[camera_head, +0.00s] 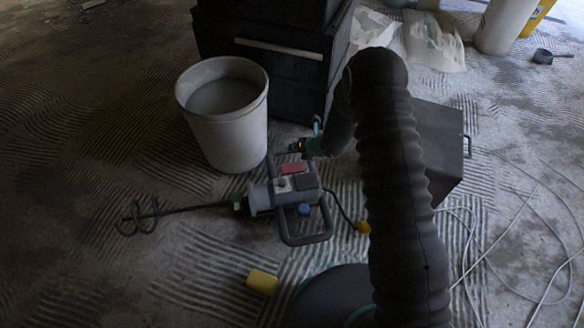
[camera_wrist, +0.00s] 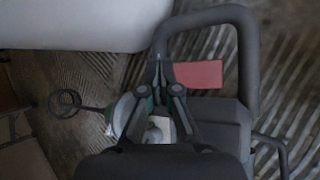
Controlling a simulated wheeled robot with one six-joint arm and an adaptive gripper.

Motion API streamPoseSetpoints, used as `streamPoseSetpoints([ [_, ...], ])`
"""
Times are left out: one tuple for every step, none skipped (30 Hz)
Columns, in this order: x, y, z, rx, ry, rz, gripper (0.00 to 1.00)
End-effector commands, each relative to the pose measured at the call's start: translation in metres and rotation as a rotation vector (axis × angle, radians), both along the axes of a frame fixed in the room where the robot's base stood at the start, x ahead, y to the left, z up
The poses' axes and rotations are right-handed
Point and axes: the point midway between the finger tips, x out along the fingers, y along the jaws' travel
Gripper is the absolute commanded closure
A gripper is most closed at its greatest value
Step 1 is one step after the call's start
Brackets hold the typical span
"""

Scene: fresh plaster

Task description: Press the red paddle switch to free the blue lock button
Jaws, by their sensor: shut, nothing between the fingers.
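A grey hand mixer (camera_head: 262,199) with a looped frame handle lies on the floor, its stirring rod pointing left. The red paddle switch (camera_head: 292,168) is on its upper side; it also shows in the wrist view (camera_wrist: 198,74). The blue lock button (camera_head: 304,209) is on the near side of the body; I cannot make it out in the wrist view. My gripper (camera_head: 293,148) is shut and empty, close to the far side of the red switch. In the wrist view my gripper's fingertips (camera_wrist: 157,64) appear just left of the switch; I cannot tell whether they touch it.
A white bucket (camera_head: 232,140) stands close behind the mixer to the left. Black boxes (camera_head: 270,75) stand behind. A yellow block (camera_head: 262,281) lies in front. Pale cables (camera_head: 500,235) run over the floor at right. The floor at left is largely clear.

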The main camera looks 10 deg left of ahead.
Motion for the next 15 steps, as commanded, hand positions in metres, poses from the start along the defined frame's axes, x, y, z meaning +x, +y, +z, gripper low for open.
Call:
streamPoseSetpoints([
  [-0.0006,0.0011,-0.0014,0.001,-0.003,0.007,1.00],
  [-0.0007,0.0015,-0.0016,0.001,-0.003,0.009,1.00],
  [-0.0008,0.0015,-0.0015,0.001,-0.004,0.010,1.00],
  [-0.0008,0.0015,-0.0015,0.001,-0.004,0.010,1.00],
  [-0.0007,0.0015,-0.0014,0.001,-0.004,0.009,1.00],
  [-0.0007,0.0013,-0.0014,0.001,-0.004,0.009,1.00],
  [-0.0007,0.0013,-0.0015,0.001,-0.003,0.009,1.00],
  [-0.0007,0.0013,-0.0015,0.001,-0.002,0.008,1.00],
  [-0.0007,0.0012,-0.0014,0.000,-0.002,0.008,1.00],
  [-0.0008,0.0012,-0.0016,0.000,-0.002,0.008,1.00],
  [-0.0008,0.0011,-0.0021,0.000,-0.002,0.007,1.00],
  [-0.0008,0.0011,-0.0031,0.000,-0.002,0.007,1.00],
  [-0.0008,0.0011,-0.0042,0.000,-0.002,0.007,1.00],
  [-0.0007,0.0011,-0.0058,0.001,-0.001,0.007,1.00],
  [-0.0008,0.0010,-0.0084,0.001,-0.001,0.007,1.00],
])
